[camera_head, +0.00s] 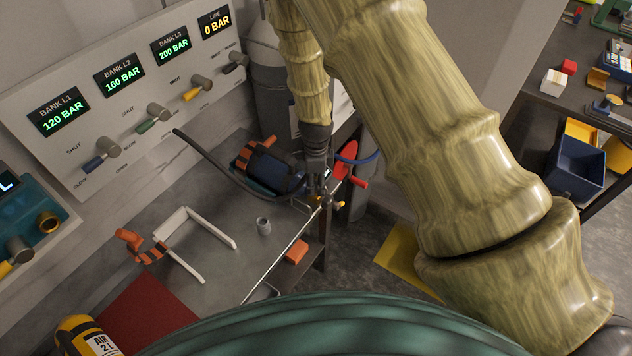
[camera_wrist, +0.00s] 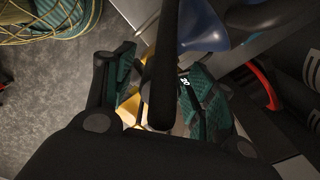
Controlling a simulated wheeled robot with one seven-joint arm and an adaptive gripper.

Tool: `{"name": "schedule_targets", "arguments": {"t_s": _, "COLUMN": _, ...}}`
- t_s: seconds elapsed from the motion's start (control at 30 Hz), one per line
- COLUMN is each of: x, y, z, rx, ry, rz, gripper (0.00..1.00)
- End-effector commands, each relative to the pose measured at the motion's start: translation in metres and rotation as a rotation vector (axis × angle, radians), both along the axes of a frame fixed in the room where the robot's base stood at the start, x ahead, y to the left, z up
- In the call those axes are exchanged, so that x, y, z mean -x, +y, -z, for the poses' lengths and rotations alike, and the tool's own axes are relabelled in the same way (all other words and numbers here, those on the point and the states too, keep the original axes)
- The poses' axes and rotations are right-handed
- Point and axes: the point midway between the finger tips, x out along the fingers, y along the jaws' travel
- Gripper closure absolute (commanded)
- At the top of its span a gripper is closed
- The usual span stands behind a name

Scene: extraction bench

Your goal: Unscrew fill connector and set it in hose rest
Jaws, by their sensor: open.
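My gripper (camera_head: 316,180) points down at the right end of the bench, beside a dark blue cylinder (camera_head: 268,168) with orange bands. In the wrist view its two green-padded fingers (camera_wrist: 160,78) stand apart and open. A black hose-like bar (camera_wrist: 163,60) runs between them in the picture; I cannot tell whether it touches them. A yellow brass-coloured part (camera_wrist: 132,108) shows behind it, partly hidden. In the head view a small brass piece (camera_head: 315,201) sits just below my fingertips; I cannot tell if it is the fill connector. A black hose (camera_head: 215,165) curves toward the cylinder. I cannot identify the hose rest.
A panel (camera_head: 75,150) with pressure displays and valve levers stands behind the bench. A red handle (camera_head: 345,165) is right of my gripper.

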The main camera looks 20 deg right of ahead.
Motion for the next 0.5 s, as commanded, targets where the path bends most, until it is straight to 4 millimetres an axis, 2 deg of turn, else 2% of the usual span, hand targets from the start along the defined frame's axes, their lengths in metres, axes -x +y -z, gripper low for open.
{"name": "schedule_targets", "arguments": {"t_s": 0.5, "x": 0.0002, "y": -0.0003, "z": 0.0001, "rx": 0.001, "ry": 0.001, "rz": 0.662, "gripper": 0.45}}
